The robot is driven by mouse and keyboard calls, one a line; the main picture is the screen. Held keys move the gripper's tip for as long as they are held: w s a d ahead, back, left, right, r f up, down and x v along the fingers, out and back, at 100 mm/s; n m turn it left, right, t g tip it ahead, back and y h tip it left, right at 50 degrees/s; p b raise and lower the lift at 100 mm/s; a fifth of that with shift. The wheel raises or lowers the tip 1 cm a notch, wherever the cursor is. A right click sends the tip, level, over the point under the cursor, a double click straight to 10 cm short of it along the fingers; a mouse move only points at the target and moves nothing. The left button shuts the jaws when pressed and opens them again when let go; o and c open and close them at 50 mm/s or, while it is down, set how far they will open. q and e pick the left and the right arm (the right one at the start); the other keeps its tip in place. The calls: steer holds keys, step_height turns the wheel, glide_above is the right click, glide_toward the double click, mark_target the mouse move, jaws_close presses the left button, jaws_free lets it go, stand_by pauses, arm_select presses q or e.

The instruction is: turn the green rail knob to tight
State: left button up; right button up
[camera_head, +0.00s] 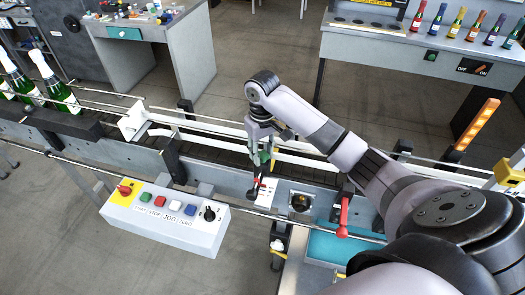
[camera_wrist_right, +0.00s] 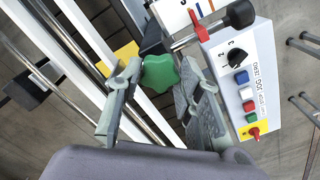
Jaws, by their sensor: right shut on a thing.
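The green rail knob (camera_wrist_right: 160,73) is a lobed, star-shaped knob between the two fingers of my right gripper (camera_wrist_right: 157,82) in the wrist view. The fingers lie on either side of it, and the gripper is shut on it. In the head view, my right gripper (camera_head: 263,143) points down at the conveyor rail. The knob (camera_head: 264,157) is mostly hidden there by the fingers. Its tightness cannot be read from the frames. My left gripper is not in view.
A black-knobbed lever (camera_wrist_right: 238,14) with a red pointer stands close to the right finger. A white control box (camera_head: 165,222) with coloured buttons sits in front of the conveyor. A red lever (camera_head: 343,215) stands right of the gripper. Green bottles (camera_head: 52,82) stand at the left.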

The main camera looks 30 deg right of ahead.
mark_target(262, 154)
steer(key=m, duration=0.5)
steer(key=shift+w+r+m, duration=0.1)
steer(key=shift+r+m, duration=0.05)
steer(key=shift+m, duration=0.25)
stand_by(0.4)
steer(key=o, duration=1.2)
steer(key=shift+c, duration=0.2)
step_height(262, 154, up, 12)
